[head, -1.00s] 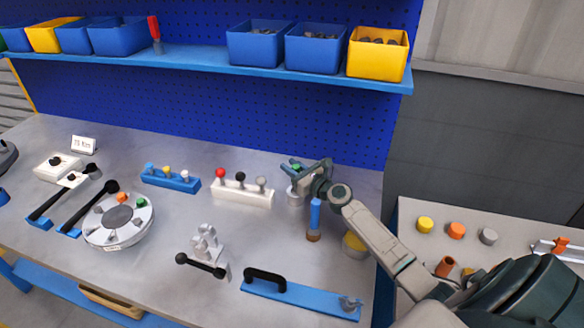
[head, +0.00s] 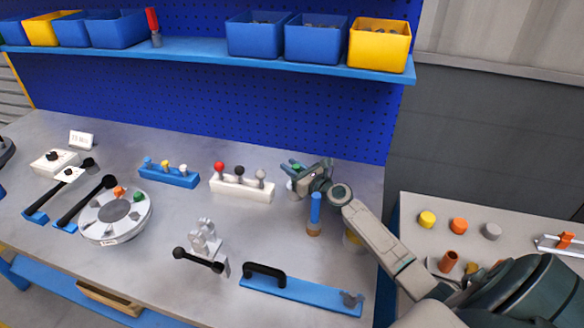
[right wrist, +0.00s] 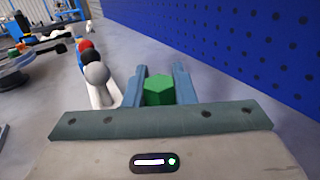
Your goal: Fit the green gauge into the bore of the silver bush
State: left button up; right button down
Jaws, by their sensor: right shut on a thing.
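The green gauge (head: 298,167) is held between the fingers of my right gripper (head: 294,171), over the back right of the grey bench. In the right wrist view the gauge shows as a green hexagonal head (right wrist: 159,90) between the two fingers. The silver bush (head: 291,186) stands on the bench just under the gripper, mostly covered by it in the head view. Its bore is hidden, and I cannot tell whether the gauge's lower end is inside it. My left gripper is not in view.
A white block with red, black and grey knobs (head: 241,190) stands close left. A blue-handled upright tool (head: 315,213) stands in front, near my arm. The blue pegboard (head: 220,100) rises behind. A blue bar with a black handle (head: 300,296) lies at the front.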

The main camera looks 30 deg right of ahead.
jog(key=c, duration=1.1)
grip_release()
